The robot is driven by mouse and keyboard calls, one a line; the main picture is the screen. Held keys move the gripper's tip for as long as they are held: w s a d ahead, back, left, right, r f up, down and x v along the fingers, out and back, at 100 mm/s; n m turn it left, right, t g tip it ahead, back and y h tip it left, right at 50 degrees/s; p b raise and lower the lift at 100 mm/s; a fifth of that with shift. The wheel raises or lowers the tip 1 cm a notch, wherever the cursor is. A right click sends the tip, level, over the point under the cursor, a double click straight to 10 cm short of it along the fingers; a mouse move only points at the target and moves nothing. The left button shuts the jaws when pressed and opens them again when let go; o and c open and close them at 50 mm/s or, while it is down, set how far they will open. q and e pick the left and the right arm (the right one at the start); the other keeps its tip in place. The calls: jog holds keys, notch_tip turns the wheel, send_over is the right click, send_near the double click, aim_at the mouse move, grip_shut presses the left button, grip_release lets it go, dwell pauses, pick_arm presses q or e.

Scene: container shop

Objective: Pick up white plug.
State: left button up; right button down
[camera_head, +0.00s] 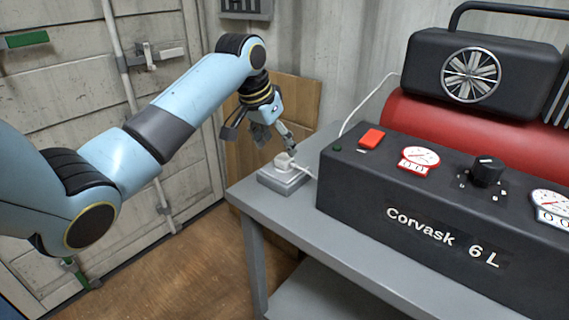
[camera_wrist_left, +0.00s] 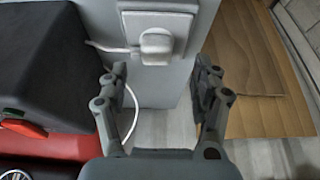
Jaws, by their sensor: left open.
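The white plug (camera_head: 284,160) sits on a grey socket box (camera_head: 283,180) at the left corner of the grey table. Its white cable leads off to the right, behind the compressor. My left gripper (camera_head: 272,138) is right above and behind the plug in the head view. In the left wrist view the plug (camera_wrist_left: 156,42) shows on the socket box (camera_wrist_left: 158,22), beyond the fingertips and roughly between them. My left gripper (camera_wrist_left: 161,75) is open, with nothing between its fingers. My right gripper is not in view.
A black and red compressor (camera_head: 430,205) marked "Corvask 6 L" fills most of the table (camera_head: 300,222). Its left end is close to the plug. Cardboard or wooden panels (camera_head: 300,100) lean on the wall behind. The floor (camera_head: 170,265) left of the table is clear.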

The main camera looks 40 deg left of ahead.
aim_at(284, 156)
pick_arm(q)
jog(key=x, duration=0.5)
jog(key=shift+w+d+b, duration=0.2)
jog(key=shift+d+b, duration=0.05)
jog(key=shift+b, duration=0.1)
jog(key=shift+c, duration=0.5)
grip_shut()
